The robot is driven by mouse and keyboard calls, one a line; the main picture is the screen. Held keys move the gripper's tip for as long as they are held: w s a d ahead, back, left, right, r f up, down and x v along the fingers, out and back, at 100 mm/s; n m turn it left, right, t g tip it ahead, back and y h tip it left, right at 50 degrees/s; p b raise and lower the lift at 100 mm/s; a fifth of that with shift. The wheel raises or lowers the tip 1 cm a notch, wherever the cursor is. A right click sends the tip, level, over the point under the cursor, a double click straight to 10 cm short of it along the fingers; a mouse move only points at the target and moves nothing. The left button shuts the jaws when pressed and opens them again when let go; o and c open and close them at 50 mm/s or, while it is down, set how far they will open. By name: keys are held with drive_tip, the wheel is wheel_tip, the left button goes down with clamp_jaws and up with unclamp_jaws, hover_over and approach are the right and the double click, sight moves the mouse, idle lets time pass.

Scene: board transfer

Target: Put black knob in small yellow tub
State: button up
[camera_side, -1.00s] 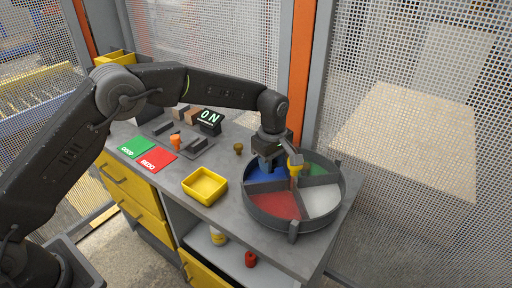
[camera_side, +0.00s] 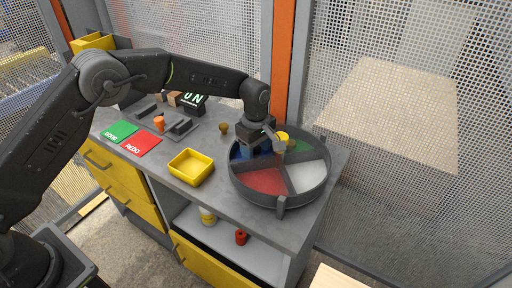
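The small yellow tub (camera_side: 191,180) is an open square tub on the grey bench, left of the round tray, and looks empty. The round dark tray (camera_side: 234,187) is divided into blue, green, red and white compartments. My gripper (camera_side: 247,151) points down low over the blue compartment (camera_side: 262,153) at the tray's left rear. Its fingers are small and dark, so I cannot tell if they are open or hold anything. I cannot make out a black knob; the gripper hides part of the blue compartment.
A yellow-topped piece (camera_side: 282,137) stands near the tray's middle, close beside my gripper. A brass knob (camera_side: 224,127) stands behind the tub. An orange knob (camera_side: 159,122) is at a dark fixture, near green (camera_side: 119,131) and red (camera_side: 142,144) cards. Mesh fencing stands behind the bench.

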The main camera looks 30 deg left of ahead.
sight(258, 148)
drive_tip(key=shift+r, duration=0.1)
wheel_tip(258, 148, up, 13)
drive_tip(key=s+a+r+m+t, duration=0.2)
drive_tip(key=s+a+r+m, duration=0.25)
drive_tip(key=s+r, duration=0.4)
drive_tip(key=s+a+r+m+t, duration=0.1)
drive_tip(key=s+a+r+m, duration=0.1)
drive_tip(key=s, duration=0.7)
drive_tip(key=s+a+r+m+t, duration=0.1)
drive_tip(key=s+a+r+m, duration=0.1)
drive_tip(key=s+a+m, duration=0.3)
drive_tip(key=s, duration=0.4)
drive_tip(key=shift+t, duration=0.3)
drive_tip(key=shift+o, duration=0.5)
drive_tip(key=s+a+f+m+t, duration=0.1)
drive_tip(key=s+f+m, duration=0.2)
drive_tip(key=s, duration=0.4)
drive_tip(key=shift+a+f, duration=0.3)
drive_tip(key=shift+f, duration=0.5)
drive_tip(key=shift+s+m, duration=0.1)
drive_tip(key=shift+m, duration=0.15)
